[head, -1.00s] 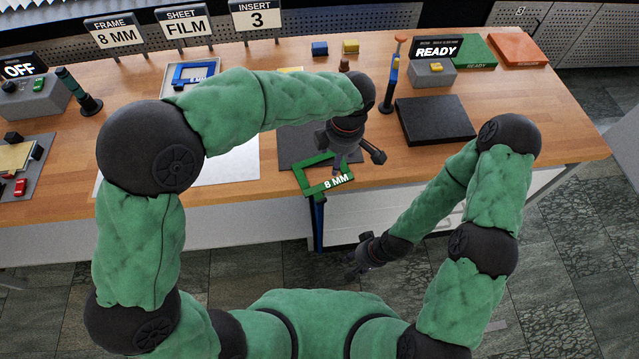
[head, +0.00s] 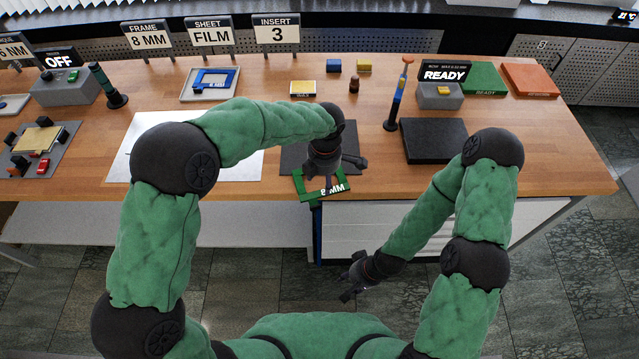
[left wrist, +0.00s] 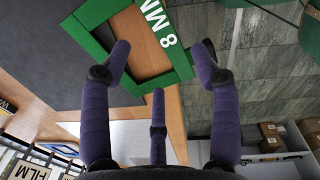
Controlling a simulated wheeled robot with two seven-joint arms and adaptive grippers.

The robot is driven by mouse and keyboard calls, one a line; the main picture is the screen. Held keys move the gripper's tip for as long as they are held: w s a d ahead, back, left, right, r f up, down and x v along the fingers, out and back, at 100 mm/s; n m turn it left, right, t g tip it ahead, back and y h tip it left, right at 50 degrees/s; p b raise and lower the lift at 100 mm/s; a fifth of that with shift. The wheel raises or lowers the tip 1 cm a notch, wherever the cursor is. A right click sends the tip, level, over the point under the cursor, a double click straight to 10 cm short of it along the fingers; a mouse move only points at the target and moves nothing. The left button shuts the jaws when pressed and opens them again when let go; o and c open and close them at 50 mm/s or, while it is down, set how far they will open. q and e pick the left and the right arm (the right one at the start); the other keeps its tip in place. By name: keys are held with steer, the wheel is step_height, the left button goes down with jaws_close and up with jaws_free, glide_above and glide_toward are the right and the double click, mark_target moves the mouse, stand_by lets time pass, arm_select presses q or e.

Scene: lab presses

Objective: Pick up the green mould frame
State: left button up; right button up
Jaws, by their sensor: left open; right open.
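The green mould frame (head: 301,188), marked 8 MM, lies at the table's front edge on a dark mat, partly sticking out over the edge. My left gripper (head: 325,181) is open above it and hides part of it. In the left wrist view the frame (left wrist: 183,62) shows beyond the spread fingers of my left gripper (left wrist: 160,62), with its lettered bar between the two upper fingertips. I see nothing held, and cannot tell whether a finger touches the frame. My right gripper (head: 355,283) is open and empty, low in front of the table.
The dark mat (head: 292,157) lies under the gripper. A white sheet (head: 238,166) is to its left. A blue frame (head: 232,76) lies in a tray at the back left.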

mark_target(323, 191)
arm_select(q)
step_height(323, 191, down, 5)
steer(key=shift+s+a+r+b, duration=0.1)
steer(key=shift+b, duration=0.6)
steer(key=shift+r, duration=0.1)
jaws_close()
steer(key=shift+r, duration=0.1)
